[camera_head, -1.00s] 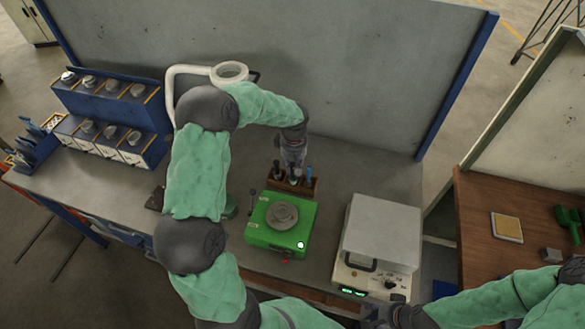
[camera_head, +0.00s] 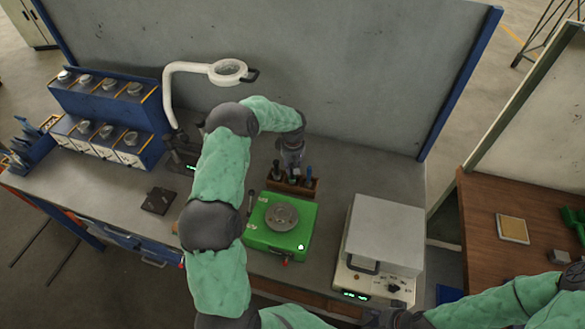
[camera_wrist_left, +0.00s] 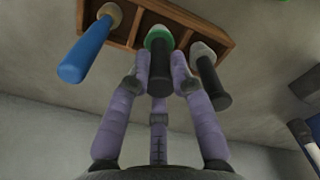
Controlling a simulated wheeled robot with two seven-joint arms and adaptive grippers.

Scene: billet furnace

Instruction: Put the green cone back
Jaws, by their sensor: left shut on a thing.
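The green cone (camera_wrist_left: 158,38) shows in the left wrist view as a green-rimmed head on a dark handle. My left gripper (camera_wrist_left: 160,62) is shut on its handle. The cone is at the middle slot of the brown wooden rack (camera_wrist_left: 198,28), between a blue-handled tool (camera_wrist_left: 84,50) and a black-handled tool (camera_wrist_left: 208,75). I cannot tell if it is fully seated. In the head view my left gripper (camera_head: 291,163) is above the rack (camera_head: 313,188), largely hiding the cone. My right gripper (camera_head: 375,318) is at the bottom edge, its jaws unclear.
A green device (camera_head: 262,236) with a round grey plate stands in front of the rack. A grey box instrument (camera_head: 385,235) is to its right. A white ring lamp (camera_head: 200,68) and a blue rack of containers (camera_head: 105,100) are at the left. The grey back panel stands close behind.

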